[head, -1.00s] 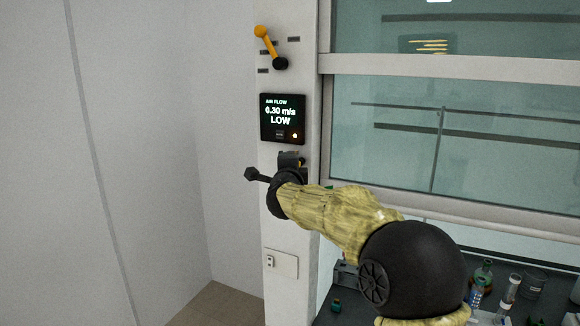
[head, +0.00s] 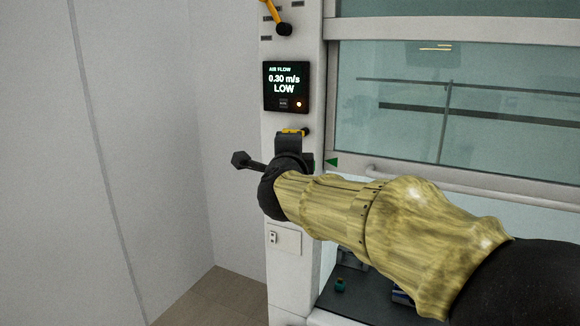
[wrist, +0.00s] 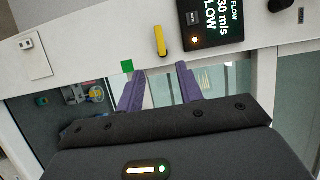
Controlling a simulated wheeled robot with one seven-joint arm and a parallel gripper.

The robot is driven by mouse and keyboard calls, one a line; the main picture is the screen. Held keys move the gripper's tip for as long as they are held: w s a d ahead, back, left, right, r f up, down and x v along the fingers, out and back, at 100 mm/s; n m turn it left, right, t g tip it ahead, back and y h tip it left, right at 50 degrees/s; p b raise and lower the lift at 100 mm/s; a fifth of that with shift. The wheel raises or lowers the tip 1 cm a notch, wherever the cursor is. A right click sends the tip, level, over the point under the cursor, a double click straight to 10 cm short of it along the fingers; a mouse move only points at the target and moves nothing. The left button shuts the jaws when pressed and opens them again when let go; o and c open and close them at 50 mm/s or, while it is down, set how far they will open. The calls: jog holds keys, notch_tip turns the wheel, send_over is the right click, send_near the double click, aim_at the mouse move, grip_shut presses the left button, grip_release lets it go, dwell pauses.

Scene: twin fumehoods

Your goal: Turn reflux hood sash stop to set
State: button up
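The sash stop looks to be the small yellow bar on the white post (head: 292,131), below the air flow display. In the head view it is mostly hidden behind my gripper (head: 293,147). In the wrist view the yellow bar (wrist: 160,41) stands nearly upright in the picture, just beyond the gap between my two purple fingers (wrist: 157,78). The fingers are apart, and I see no contact with the bar. A green arrow mark (head: 331,161) shows right of my gripper in the head view.
The air flow display (head: 286,87) reads 0.30 m/s LOW with an orange light. A yellow lever with a black knob (head: 274,14) sits above it. The glass sash (head: 470,110) is to the right, a socket plate (head: 284,238) below. Free floor and plain wall lie left.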

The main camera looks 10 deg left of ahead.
jog(key=s, duration=0.4)
jog(key=shift+b, duration=0.35)
jog(key=shift+d+f, duration=0.1)
jog(key=s+d+f+n+g+y, duration=0.1)
jog(key=d+f+n+g, duration=0.25)
jog(key=f+n, duration=0.45)
jog(key=s+d+f+n+g, duration=0.1)
jog(key=d+f+n+g, duration=0.3)
jog(key=f, duration=0.8)
jog(key=s+d+f+n+g+h, duration=0.1)
jog(key=s+d+f+n+g, duration=0.1)
jog(key=s+d+f+g, duration=0.2)
jog(key=s+d+f+n+g+h, duration=0.1)
jog(key=s+d+f+n+g, duration=0.2)
jog(key=s+d+f, duration=0.6)
jog(key=s+f+g, duration=0.1)
jog(key=s+f, duration=0.4)
jog(key=s, duration=0.1)
jog(key=shift+s+d+f, duration=0.15)
jog(key=shift+d+f, duration=0.2)
jog(key=shift+d, duration=0.05)
